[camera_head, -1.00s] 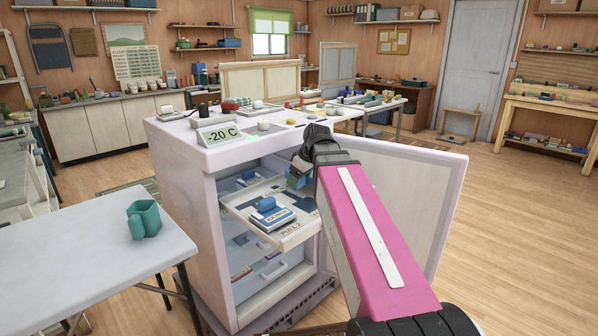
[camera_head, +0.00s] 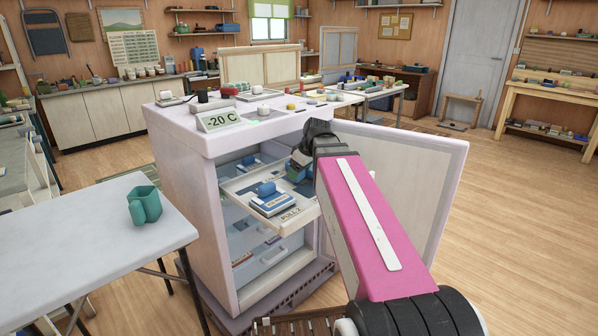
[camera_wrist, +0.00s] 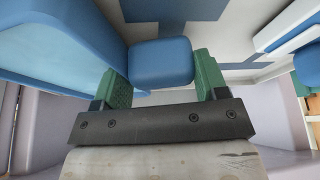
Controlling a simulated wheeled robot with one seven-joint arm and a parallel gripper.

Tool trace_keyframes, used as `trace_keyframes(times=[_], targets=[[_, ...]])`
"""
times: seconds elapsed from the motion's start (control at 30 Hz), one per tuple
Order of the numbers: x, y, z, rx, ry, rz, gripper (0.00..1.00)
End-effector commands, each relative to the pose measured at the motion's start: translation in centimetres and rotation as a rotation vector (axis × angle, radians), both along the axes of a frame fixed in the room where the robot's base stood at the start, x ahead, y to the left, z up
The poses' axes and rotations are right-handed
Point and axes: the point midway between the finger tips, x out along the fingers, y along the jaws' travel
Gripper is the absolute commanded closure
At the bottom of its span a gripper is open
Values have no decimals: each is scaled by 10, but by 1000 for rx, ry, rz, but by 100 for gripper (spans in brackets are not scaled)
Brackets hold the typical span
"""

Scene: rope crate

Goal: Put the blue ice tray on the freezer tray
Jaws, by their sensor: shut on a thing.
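In the wrist view my gripper (camera_wrist: 163,80) has its green fingers shut on a blue block-shaped grip (camera_wrist: 160,62). The grip appears to join the large blue body of the ice tray (camera_wrist: 55,45), which fills the upper left and is cut off by the frame. In the head view my gripper (camera_head: 300,173) is at the right side of the white freezer tray (camera_head: 240,187), which is pulled out and marked "PULL 2". The held blue thing is small and partly hidden there; I cannot tell whether it touches the freezer tray.
A labelled blue-and-white pack (camera_head: 272,203) with a blue grip lies on the freezer tray's front part. The freezer (camera_head: 190,190) stands with its door (camera_head: 425,185) open to the right. A teal cup (camera_head: 144,205) stands on the table (camera_head: 80,235) at left.

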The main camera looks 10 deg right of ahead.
Motion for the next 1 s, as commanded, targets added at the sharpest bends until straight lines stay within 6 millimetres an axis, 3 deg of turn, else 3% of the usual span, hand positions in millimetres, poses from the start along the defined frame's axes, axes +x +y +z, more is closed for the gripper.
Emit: trace_keyframes(times=[0.67, 0.7, 0.77, 0.8, 1.0], targets=[[0, 0, -9, 0, 0, 0, 66], [0, 0, -9, 0, 0, 0, 27], [0, 0, -9, 0, 0, 0, 7], [0, 0, -9, 0, 0, 0, 4], [0, 0, -9, 0, 0, 0, 4]])
